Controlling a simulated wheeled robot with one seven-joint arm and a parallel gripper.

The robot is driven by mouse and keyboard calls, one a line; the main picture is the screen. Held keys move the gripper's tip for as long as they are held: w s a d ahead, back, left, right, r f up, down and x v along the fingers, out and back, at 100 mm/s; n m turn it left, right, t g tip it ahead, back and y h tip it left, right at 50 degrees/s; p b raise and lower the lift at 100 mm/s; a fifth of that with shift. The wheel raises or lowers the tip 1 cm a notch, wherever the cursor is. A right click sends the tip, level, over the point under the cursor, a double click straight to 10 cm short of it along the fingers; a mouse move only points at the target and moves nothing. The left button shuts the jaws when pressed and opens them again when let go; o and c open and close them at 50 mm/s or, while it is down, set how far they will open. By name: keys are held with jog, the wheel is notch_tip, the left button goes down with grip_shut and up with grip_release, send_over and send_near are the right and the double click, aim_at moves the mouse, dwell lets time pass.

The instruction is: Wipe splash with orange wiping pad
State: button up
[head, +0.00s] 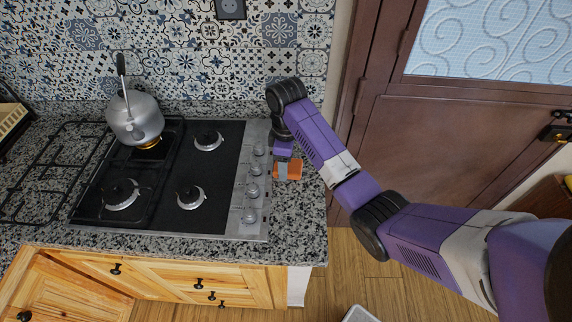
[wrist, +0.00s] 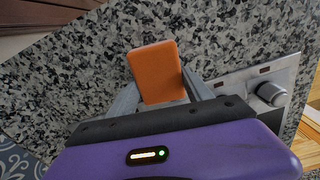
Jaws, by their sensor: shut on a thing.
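The orange wiping pad (head: 289,170) is at the right side of the stove, over the strip of granite counter. It also shows in the wrist view (wrist: 157,72), held between the two fingers. My gripper (head: 283,168) is shut on the pad and points down at the counter. I cannot tell whether the pad touches the granite. I see no clear splash in either view; the speckled granite makes a stain hard to pick out, and my arm and the pad hide part of the counter.
The stove (head: 165,180) with its knobs (head: 253,190) lies just left of the pad. A kettle (head: 134,118) stands on the back left burner. The granite counter (head: 305,215) ends at the right, beside a brown door (head: 450,140). The tiled wall (head: 180,50) is behind.

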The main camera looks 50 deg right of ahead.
jog(key=shift+w+a+r, duration=0.1)
jog(key=shift+w+r, duration=0.05)
jog(key=shift+r, duration=2.55)
jog(key=shift+d+r, duration=0.2)
jog(key=shift+r, duration=0.5)
jog(key=shift+a+r, duration=0.15)
jog(key=shift+r, duration=0.65)
